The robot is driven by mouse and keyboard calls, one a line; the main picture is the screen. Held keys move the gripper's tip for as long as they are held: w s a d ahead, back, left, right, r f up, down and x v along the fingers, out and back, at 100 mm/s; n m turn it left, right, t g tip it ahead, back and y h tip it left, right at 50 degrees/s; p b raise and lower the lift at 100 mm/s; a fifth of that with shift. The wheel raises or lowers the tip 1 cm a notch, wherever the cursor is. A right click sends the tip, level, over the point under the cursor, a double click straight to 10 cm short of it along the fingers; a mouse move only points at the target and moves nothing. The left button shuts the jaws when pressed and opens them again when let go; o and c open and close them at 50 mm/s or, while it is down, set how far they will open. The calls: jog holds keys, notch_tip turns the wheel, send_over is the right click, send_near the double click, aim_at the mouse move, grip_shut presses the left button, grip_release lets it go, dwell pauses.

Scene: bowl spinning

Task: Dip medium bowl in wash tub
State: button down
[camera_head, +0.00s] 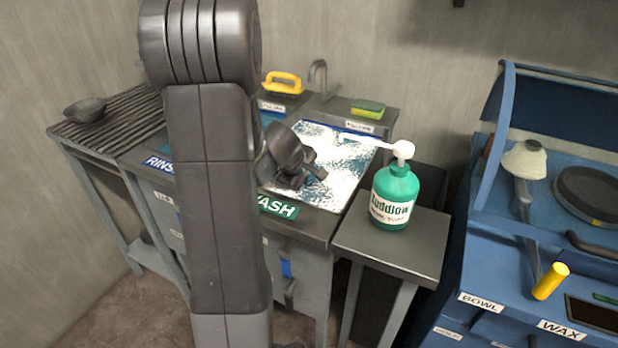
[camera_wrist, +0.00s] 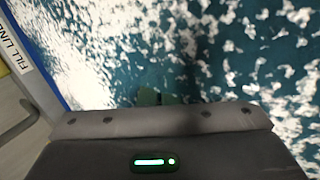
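The wash tub (camera_head: 348,170) holds blue water with patches of white foam. The foamy water (camera_wrist: 200,50) fills most of the wrist view. My gripper (camera_head: 312,180) is over the tub and reaches down to the water near its front side. In the wrist view two small dark green-tinted finger parts (camera_wrist: 158,97) show close together at the water. I cannot tell whether they are shut on something. No bowl is visible in my gripper or in the tub. A dark grey bowl (camera_head: 86,109) rests on the ribbed drying rack at the far left; I cannot tell its size class.
A green soap bottle (camera_head: 395,194) with a white pump stands on a side stand right of the tub. A sponge (camera_head: 367,108), a yellow-handled brush (camera_head: 283,82) and a faucet (camera_head: 319,78) are behind. A blue machine (camera_head: 478,240) stands at the right.

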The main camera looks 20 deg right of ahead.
jog(key=shift+w+d, duration=0.1)
jog(key=shift+w+d, duration=0.3)
jog(key=shift+d, duration=0.05)
jog(key=shift+s+a, duration=0.1)
jog(key=shift+a, duration=0.05)
dwell(0.3)
jog(key=shift+s+a+b, duration=0.3)
jog(key=shift+w+d, duration=0.1)
jog(key=shift+w+d, duration=0.3)
jog(key=shift+d, duration=0.05)
jog(key=shift+s+a, duration=0.1)
jog(key=shift+a, duration=0.05)
dwell(0.4)
jog(key=shift+s+a, duration=0.25)
jog(key=shift+a, duration=0.05)
